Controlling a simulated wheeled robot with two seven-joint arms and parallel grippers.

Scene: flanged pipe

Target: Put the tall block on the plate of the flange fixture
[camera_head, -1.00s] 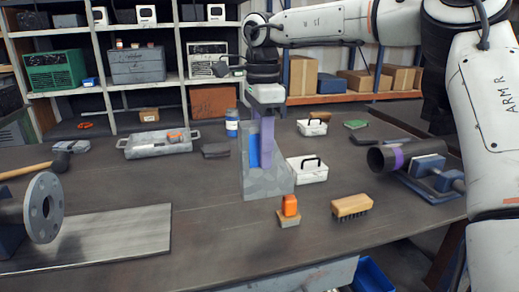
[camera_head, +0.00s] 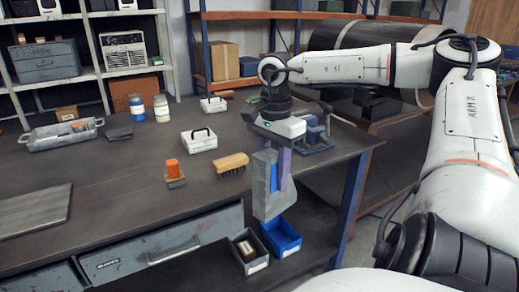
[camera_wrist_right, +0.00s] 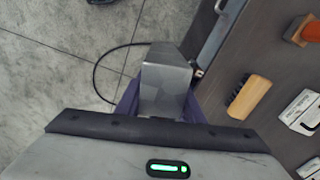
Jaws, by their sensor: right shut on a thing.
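My right gripper (camera_head: 272,160) is shut on the tall grey block (camera_head: 268,203) and holds it hanging just in front of the table's front edge, above the lower shelf. A blue strip shows on the block's side. In the right wrist view the block (camera_wrist_right: 165,85) sits between the purple fingers, with floor behind it. The flat metal plate (camera_head: 35,210) of the flange fixture lies on the table at the far left. The round flange is out of the picture now. My left gripper is not in view.
An orange-topped piece (camera_head: 174,172), a brush (camera_head: 231,162) and a white box (camera_head: 198,140) stand left of my right gripper. A blue fixture (camera_head: 315,135) is behind it. A blue bin (camera_head: 281,238) sits below. The table between plate and orange-topped piece is clear.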

